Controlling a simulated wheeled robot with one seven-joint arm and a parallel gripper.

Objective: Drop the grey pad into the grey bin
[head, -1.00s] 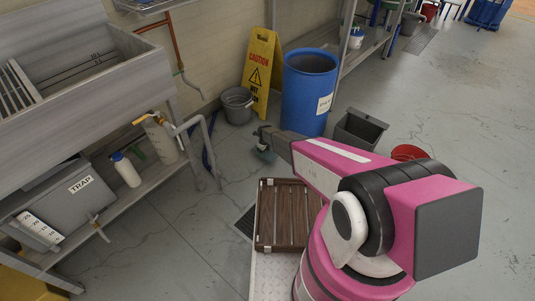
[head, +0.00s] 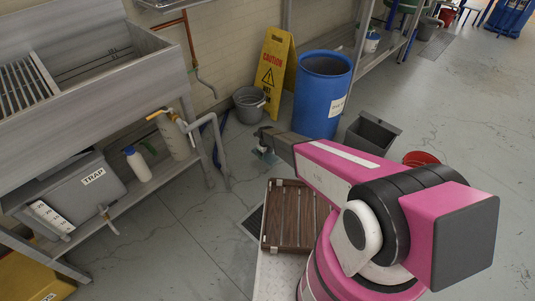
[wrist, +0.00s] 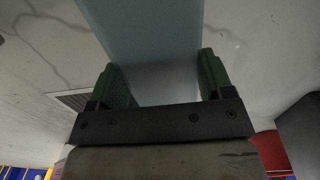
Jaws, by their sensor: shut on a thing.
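My gripper (head: 264,146) is held out over the floor, left of the blue barrel, with its tip beyond the wooden slatted crate. In the wrist view its two green fingers (wrist: 162,82) are shut on the grey pad (wrist: 140,30), a flat, pale blue-grey sheet that runs out past the fingertips. In the head view only a small part of the pad (head: 268,156) shows below the fingers. The grey bin (head: 372,133), square and open-topped, stands on the floor to the right of my gripper, beyond my pink arm. Its inside looks dark and empty.
A round grey bucket (head: 249,104) and a yellow caution sign (head: 276,72) are behind. A wooden slatted crate (head: 290,220) lies nearer, a red bucket (head: 421,158) right. A sink bench fills the left.

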